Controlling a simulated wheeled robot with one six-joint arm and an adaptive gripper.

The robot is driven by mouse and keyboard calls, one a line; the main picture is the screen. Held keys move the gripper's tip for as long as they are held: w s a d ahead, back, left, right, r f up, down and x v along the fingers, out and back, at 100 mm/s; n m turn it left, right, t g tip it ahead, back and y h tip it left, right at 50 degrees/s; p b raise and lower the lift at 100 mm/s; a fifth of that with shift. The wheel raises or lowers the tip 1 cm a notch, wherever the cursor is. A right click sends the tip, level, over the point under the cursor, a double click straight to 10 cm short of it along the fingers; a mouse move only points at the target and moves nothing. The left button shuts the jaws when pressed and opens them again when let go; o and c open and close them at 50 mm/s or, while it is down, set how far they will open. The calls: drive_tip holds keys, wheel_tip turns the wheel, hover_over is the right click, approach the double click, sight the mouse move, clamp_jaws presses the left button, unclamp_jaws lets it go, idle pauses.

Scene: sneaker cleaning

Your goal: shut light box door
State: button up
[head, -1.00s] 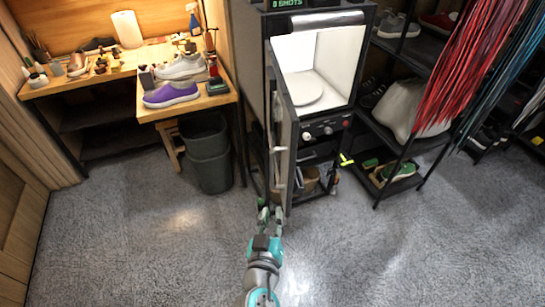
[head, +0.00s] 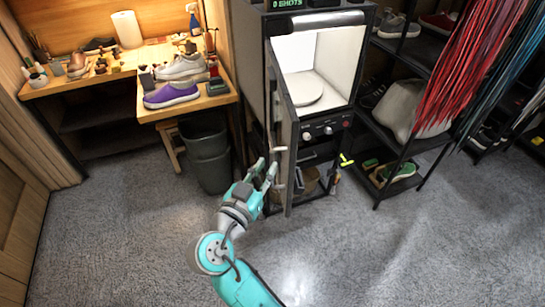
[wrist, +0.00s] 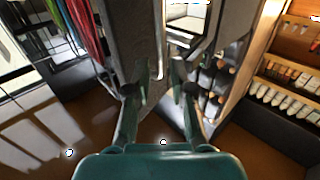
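The light box (head: 328,65) stands at the back centre in the head view. Its white lit inside holds a round white turntable (head: 303,88). Its dark door (head: 286,130) stands open, swung out from the left side and seen nearly edge-on. A light handle-like part shows low on the door. My gripper (head: 264,167) is at the left of the door's lower part, close to it; I cannot tell whether they touch. In the wrist view my gripper's fingers (wrist: 161,80) are apart with nothing clearly held between them.
A grey bin (head: 209,163) stands left of the light box, by a workbench (head: 190,108) with a purple-and-white sneaker (head: 171,95). A shoe rack (head: 378,150) and hanging red laces (head: 456,75) are at the right. The carpet (head: 400,250) in front is clear.

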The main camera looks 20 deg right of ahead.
sight(272, 159)
drive_tip(key=shift+x, duration=2.25)
clamp_jaws()
